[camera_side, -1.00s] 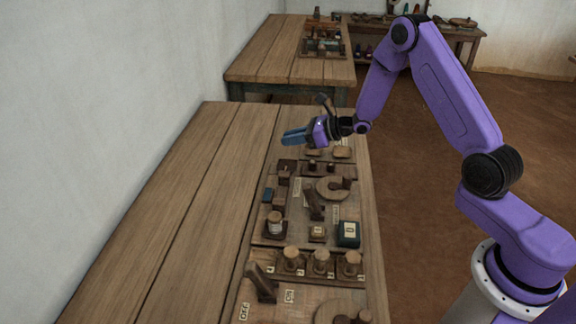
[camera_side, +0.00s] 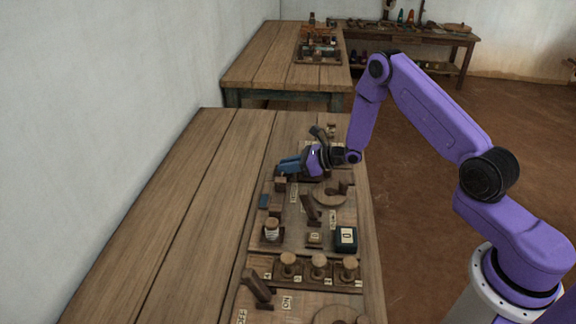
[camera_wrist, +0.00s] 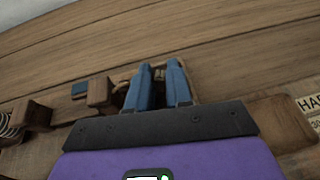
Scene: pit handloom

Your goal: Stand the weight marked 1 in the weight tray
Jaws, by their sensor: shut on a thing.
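My gripper (camera_side: 288,166) is low over the far part of the near bench, its blue fingers pointing left, close to a small brown block (camera_side: 280,183). In the wrist view my gripper (camera_wrist: 160,76) has its two blue fingers close together, with a small greyish thing (camera_wrist: 159,75) between the tips. The fingers mostly hide it, and I cannot read any mark on it. Brown wood, perhaps a tray edge (camera_wrist: 120,85), shows behind and beside the fingers. I cannot tell whether the held thing touches it.
Nearer on the bench are a round wooden piece (camera_side: 328,196), a dark lever (camera_side: 311,208), a dark box with a white label (camera_side: 346,239), a pale jar-like thing (camera_side: 272,229) and a row of round knobs (camera_side: 319,264). The bench's left side (camera_side: 180,220) is clear.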

